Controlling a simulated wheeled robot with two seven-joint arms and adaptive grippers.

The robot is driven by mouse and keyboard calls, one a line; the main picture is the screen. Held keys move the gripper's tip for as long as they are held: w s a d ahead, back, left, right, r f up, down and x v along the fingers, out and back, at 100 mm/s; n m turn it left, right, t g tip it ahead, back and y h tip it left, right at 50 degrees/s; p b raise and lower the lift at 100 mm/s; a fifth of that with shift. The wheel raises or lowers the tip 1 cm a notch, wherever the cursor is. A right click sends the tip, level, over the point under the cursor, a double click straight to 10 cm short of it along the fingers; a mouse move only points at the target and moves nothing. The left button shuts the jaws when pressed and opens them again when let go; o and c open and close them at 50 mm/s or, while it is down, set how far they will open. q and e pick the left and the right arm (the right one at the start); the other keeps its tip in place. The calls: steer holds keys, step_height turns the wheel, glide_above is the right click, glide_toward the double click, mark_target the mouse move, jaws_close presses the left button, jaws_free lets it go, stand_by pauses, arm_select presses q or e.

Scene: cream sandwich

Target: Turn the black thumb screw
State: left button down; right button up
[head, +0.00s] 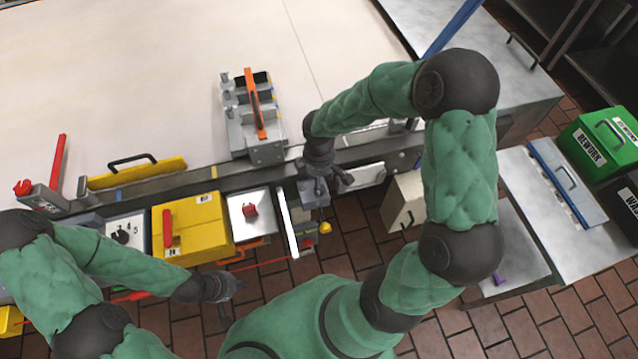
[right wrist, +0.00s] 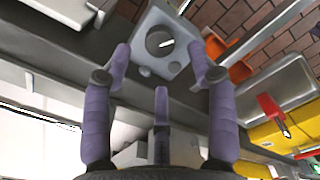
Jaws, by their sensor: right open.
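My right gripper (head: 328,180) is over a small grey block (head: 312,194) at the front edge of the table. In the right wrist view its purple fingers (right wrist: 163,75) are spread and empty, with the grey block (right wrist: 146,68) just beyond the fingertips. The block's face has a dark round feature with a pale mark; I cannot tell whether it is the black thumb screw or a hole. A black knob (head: 122,237) sits on a white numbered panel at left. My left gripper (head: 228,302) hangs over the floor with its fingers apart, holding nothing.
A yellow box (head: 192,236) and a plate with a red knob (head: 250,210) stand left of the block. A grey fixture with an orange bar (head: 255,104) stands on the table. A yellow ball (head: 325,228) shows below the block.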

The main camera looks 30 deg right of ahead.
step_height(320, 180, up, 7)
steer(key=shift+r, duration=0.2)
stand_by(0.6)
